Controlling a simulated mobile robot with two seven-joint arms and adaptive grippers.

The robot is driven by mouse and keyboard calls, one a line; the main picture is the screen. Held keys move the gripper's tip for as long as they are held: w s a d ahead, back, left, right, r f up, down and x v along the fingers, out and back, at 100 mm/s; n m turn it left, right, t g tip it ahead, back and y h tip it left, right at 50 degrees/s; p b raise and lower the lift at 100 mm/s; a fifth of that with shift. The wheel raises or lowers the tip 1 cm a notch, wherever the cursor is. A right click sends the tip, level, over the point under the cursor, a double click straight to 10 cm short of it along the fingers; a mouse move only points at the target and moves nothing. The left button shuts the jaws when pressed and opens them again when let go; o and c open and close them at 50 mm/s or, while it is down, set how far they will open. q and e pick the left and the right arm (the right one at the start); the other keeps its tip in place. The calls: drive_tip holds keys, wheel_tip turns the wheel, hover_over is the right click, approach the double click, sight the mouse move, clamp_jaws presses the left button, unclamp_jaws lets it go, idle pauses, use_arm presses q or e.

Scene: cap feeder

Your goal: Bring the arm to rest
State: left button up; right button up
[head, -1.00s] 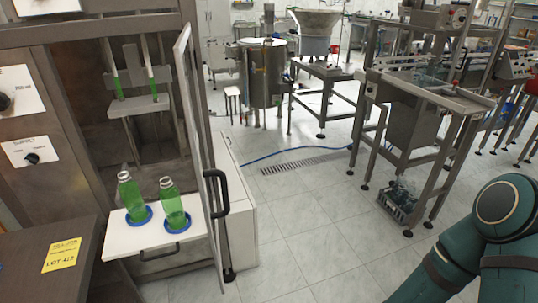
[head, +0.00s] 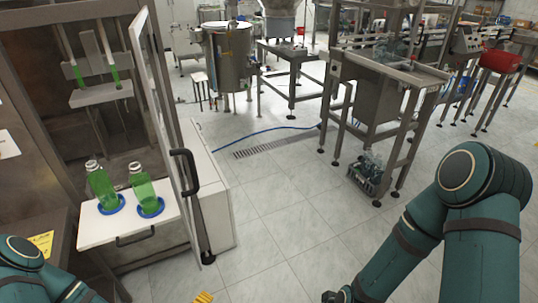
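My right arm (head: 455,205) comes in from the lower right and bends down toward the bottom edge. Part of a dark gripper (head: 340,295) shows at its lower end, cut off by the frame, so its fingers cannot be judged. Two green bottles, the left one (head: 102,188) and the right one (head: 143,187), stand on blue rings on a white shelf (head: 100,232). Neither arm touches them.
The cabinet's door (head: 160,130) stands open, with a black handle (head: 186,172). A metal stand (head: 375,95) is at the right, with a crate of bottles (head: 367,175) on the floor beneath. A blue hose (head: 265,132) lies by a drain. The middle floor (head: 275,215) is clear.

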use_arm(q)
drive_tip(key=s+d+r+m+g+h, duration=0.1)
drive_tip(key=s+d+m+g, duration=0.3)
drive_tip(key=d+m+g, duration=0.5)
drive_tip(key=shift+d+r+m, duration=0.6)
drive_tip(key=shift+d+r, duration=0.05)
